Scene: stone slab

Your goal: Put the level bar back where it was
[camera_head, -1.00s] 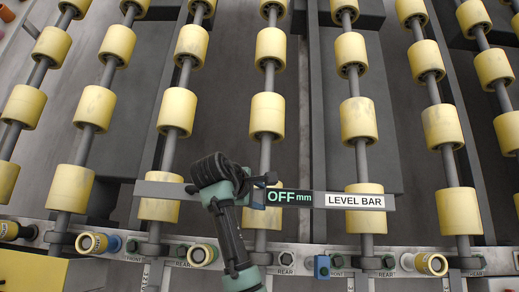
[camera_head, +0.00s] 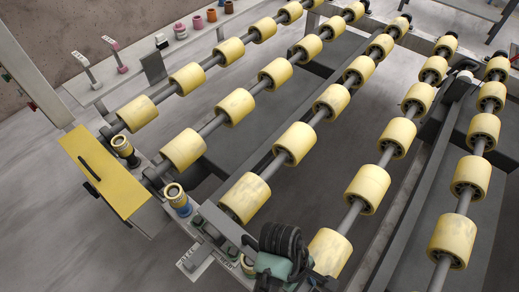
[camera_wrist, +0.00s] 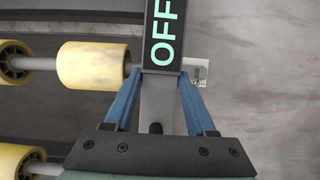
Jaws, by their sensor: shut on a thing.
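The level bar (camera_wrist: 160,38) shows in the wrist view as a dark block with green letters reading OFF. A grey part of it runs down between the fingers. My gripper (camera_wrist: 160,78) has its two blue fingers closed on either side of it and holds it. Beside it lie yellow rollers (camera_wrist: 93,66) on a grey shaft; I cannot tell whether the bar touches them. In the head view my wrist is at the bottom centre over the front end of the roller rows. The fingers and bar are not clearly visible there.
Rows of yellow rollers (camera_head: 233,107) on shafts fill the head view. A yellow-topped box (camera_head: 105,172) stands at the front left corner. A ledge at the back left carries small coloured parts (camera_head: 197,22). Grey floor is clear at lower left.

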